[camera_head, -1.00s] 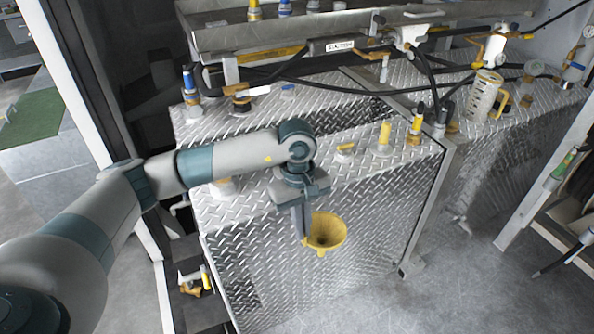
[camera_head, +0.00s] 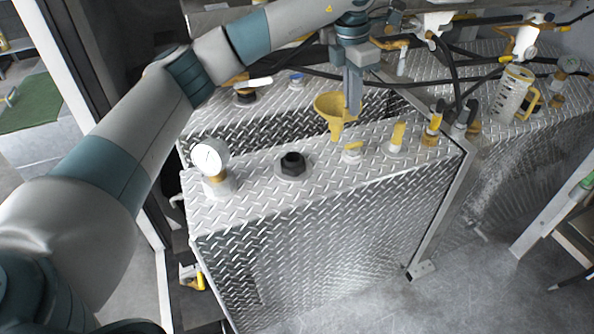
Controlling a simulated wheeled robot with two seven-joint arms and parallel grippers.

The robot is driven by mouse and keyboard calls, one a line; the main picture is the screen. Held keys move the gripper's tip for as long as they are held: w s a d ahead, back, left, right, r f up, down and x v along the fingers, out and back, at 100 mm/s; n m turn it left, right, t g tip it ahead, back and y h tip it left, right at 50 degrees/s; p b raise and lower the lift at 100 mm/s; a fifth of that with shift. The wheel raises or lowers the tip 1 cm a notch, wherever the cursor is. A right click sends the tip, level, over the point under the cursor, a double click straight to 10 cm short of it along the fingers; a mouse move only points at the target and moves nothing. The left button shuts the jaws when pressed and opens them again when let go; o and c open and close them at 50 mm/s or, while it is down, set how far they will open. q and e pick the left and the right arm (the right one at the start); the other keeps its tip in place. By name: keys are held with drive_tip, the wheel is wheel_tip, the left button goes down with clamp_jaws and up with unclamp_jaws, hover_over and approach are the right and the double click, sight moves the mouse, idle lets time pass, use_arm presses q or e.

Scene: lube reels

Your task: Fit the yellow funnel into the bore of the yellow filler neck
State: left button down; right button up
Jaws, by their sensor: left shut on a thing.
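The yellow funnel (camera_head: 336,113) hangs upright, wide mouth up, above the diamond-plate tank top. My left gripper (camera_head: 353,100) is shut on its right rim side and comes down from above. The funnel's spout seems to point down with space beneath it. I cannot tell which is the filler neck, and no open bore is clear in either. My right gripper is not in view.
A black hex fitting (camera_head: 293,164) and a white dial gauge (camera_head: 211,158) stand on the tank top (camera_head: 245,197) to the left. Yellow-topped valves (camera_head: 433,130) and black hoses (camera_head: 455,70) crowd the right and back. A clear jug (camera_head: 511,95) stands at the right.

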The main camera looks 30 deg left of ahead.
sight(337, 116)
use_arm(q)
drive_tip(key=shift+s, duration=0.1)
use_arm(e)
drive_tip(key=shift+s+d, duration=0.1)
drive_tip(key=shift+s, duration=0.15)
